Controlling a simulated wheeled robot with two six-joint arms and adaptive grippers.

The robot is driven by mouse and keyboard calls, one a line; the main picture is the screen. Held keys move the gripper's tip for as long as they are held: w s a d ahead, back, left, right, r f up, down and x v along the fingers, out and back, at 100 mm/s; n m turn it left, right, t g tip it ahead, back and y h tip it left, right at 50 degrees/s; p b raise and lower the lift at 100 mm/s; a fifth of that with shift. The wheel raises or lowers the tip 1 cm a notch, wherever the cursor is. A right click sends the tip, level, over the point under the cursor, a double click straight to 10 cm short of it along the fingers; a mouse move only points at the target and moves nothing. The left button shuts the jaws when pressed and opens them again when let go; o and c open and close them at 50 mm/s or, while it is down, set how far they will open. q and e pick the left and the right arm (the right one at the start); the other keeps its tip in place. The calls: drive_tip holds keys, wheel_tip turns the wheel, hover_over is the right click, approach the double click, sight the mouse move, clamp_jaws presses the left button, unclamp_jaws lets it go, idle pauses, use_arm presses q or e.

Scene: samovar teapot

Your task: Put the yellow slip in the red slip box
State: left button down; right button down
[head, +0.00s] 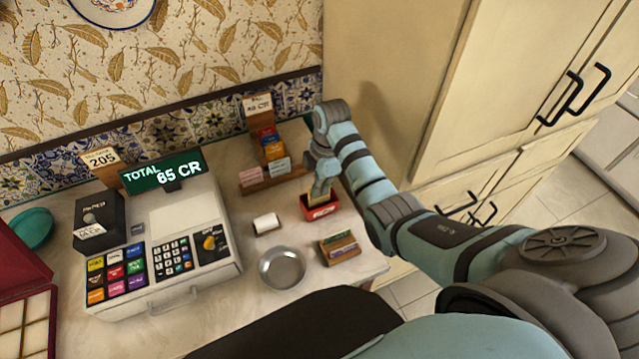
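The red slip box (321,209) stands on the counter near its right edge, with pale lettering on its front. My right gripper (320,190) points down at the box, its fingertips at or just above the opening. A small pale yellow piece (313,198), which looks like the yellow slip, shows at the fingertips and the box's back rim. I cannot tell whether the fingers grip it or whether it stands in the box. My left gripper is not in view.
A wooden card rack (272,182) stands behind the box. A small wooden tray (340,250), a metal bowl (282,268) and a white roll (266,223) are in front and left. A cash register (165,235) fills the left. A cabinet (395,90) stands at the right.

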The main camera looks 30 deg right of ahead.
drive_tip(key=shift+w, duration=0.1)
idle(0.7)
drive_tip(key=c, duration=1.7)
unclamp_jaws()
drive_tip(key=shift+o, duration=0.3)
drive_tip(key=o, duration=0.3)
drive_tip(key=shift+d, duration=0.1)
